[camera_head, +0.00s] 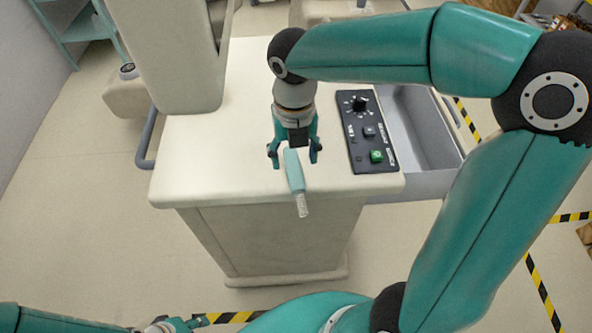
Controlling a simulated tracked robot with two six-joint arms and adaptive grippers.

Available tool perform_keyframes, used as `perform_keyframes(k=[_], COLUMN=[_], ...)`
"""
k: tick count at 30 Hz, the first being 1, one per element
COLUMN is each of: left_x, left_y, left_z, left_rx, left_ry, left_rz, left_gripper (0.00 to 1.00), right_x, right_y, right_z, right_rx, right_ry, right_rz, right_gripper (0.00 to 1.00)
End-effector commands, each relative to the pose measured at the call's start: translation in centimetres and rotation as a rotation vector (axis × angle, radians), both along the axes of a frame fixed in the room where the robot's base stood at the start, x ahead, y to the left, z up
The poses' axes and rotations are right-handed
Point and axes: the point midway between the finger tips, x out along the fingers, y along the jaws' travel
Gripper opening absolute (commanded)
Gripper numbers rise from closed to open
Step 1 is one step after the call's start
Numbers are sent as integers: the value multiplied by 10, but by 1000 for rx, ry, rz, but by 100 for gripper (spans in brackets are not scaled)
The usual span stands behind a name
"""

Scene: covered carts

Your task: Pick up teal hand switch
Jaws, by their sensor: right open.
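The teal hand switch (294,172) has a pale teal body and a clear, ribbed tip that points toward the front of the cart. It shows over the front part of the cream covered cart (225,160), its tip reaching past the front edge in the picture. My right gripper (295,158) is open above the cart, one finger on each side of the switch's rear end. I cannot tell whether a finger touches it. My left gripper (190,323) shows only partly at the bottom left, far from the switch; its jaws are unclear.
A black control panel (367,130) with a knob and a green button lies right of the switch. A grey tray (415,130) is attached at the cart's right side. A tall cream block (175,55) stands at the back left. The cart top left of the gripper is clear.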

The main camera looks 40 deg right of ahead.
Motion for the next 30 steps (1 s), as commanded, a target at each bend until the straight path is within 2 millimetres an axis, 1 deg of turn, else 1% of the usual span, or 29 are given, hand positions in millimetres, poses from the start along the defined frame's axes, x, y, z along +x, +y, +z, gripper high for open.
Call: perform_keyframes(k=[3,7,10,16,17,27,28,30], left_x=[0,0,0,0,0,0,0,0], left_y=[0,0,0,0,0,0,0,0], left_z=[3,3,3,3,3,3,3,3], left_rx=[0,0,0,0,0,0,0,0], left_ry=[0,0,0,0,0,0,0,0], left_rz=[0,0,0,0,0,0,0,0], left_gripper=[40,40,40,40,40,40,40,40], right_x=[-6,-5,-5,-4,-4,-4,-4,-4], right_y=[3,3,3,3,3,3,3,3], right_z=[-18,-34,-39,-39,-39,-39,-39,-39], right_rx=[-1,-1,0,0,0,0,0,-1], right_ry=[7,4,2,1,1,1,1,0], right_rz=[2,0,1,1,1,2,2,2], right_gripper=[65,65,65,65,61,5,0,0])
